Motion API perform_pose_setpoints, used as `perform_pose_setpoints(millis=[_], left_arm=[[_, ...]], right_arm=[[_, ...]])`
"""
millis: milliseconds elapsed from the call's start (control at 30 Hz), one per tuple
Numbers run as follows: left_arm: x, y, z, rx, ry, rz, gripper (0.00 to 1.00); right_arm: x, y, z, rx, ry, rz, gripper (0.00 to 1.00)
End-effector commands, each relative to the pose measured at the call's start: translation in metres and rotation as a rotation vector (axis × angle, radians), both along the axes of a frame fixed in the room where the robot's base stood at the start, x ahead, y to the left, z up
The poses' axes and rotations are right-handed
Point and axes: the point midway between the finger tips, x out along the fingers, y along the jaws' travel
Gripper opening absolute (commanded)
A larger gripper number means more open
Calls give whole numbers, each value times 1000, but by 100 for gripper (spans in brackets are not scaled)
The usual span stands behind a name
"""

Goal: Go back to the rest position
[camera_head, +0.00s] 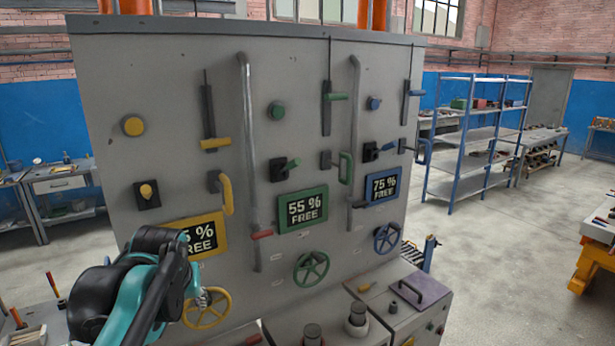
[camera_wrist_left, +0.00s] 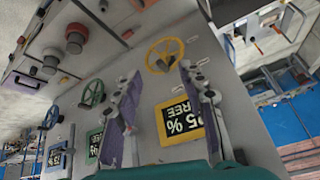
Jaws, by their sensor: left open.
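My left arm comes in from the lower left in the head view, in front of the grey panel (camera_head: 180,75). Its gripper (camera_head: 203,298) is mostly hidden behind my wrist, close to the yellow handwheel (camera_head: 222,312). In the left wrist view my left gripper (camera_wrist_left: 160,112) has its two fingers spread, with nothing between them. The yellow handwheel (camera_wrist_left: 152,58) appears beyond the fingertips there, and the yellow display (camera_wrist_left: 180,122) lies behind the fingers. I cannot tell how wide the gap to the panel is. My right gripper is in neither view.
The panel carries levers, knobs, a green handwheel (camera_head: 311,269) and a blue handwheel (camera_head: 387,238). A grey ledge (camera_head: 340,325) with fittings juts out below. Blue shelving (camera_head: 475,140) stands at right. Open floor (camera_head: 500,260) lies right of the panel.

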Motion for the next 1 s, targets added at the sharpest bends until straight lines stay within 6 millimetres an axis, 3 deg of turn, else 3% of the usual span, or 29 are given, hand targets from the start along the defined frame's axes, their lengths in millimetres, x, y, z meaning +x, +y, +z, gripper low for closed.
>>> perform_pose_setpoints(millis=[33, 400, 500, 600, 700, 1000], left_arm=[[-15, -8, -48, -4, -7, -20, 41], [-110, -54, -280, -46, -62, -159, 41], [-132, -63, -334, -56, -76, -188, 41], [-147, -69, -373, -63, -86, -210, 41], [-156, -73, -394, -67, -92, -223, 41], [-160, -75, -400, -68, -96, -230, 41]], right_arm=[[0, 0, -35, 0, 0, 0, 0], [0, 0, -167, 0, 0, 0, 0], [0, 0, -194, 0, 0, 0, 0], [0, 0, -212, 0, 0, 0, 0], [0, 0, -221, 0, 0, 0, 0], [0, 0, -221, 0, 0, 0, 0]])
